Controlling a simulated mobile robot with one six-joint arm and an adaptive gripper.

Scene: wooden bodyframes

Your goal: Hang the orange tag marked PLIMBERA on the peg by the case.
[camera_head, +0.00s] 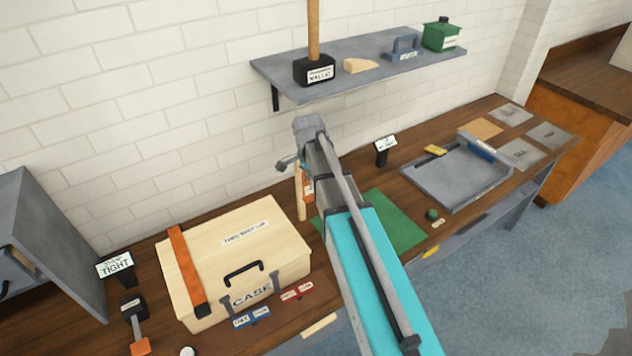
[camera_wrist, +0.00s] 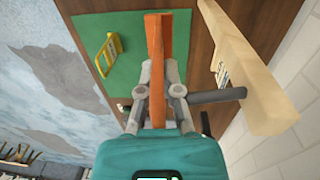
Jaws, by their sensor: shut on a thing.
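The orange tag (camera_wrist: 167,40) stands nearly edge-on between the fingers of my gripper (camera_wrist: 158,75) in the wrist view. My gripper is shut on it. Its lettering cannot be read. An orange piece (camera_head: 308,191) also shows beside the wooden post in the head view, partly covered by my arm. The pale wooden post (camera_wrist: 245,75) rises to the right of my gripper in the wrist view. A dark peg (camera_wrist: 215,97) runs from it towards my gripper. I cannot tell whether the tag touches the peg. The case (camera_head: 200,260) is a pale wooden box left of the post.
A green mat (camera_head: 395,220) lies right of my arm; a yellow-framed item (camera_wrist: 107,55) shows over it in the wrist view. A grey tray (camera_head: 450,185) stands further right. A wall shelf (camera_head: 360,75) hangs above, holding a mallet (camera_head: 314,70). A grey cabinet (camera_head: 45,240) is at far left.

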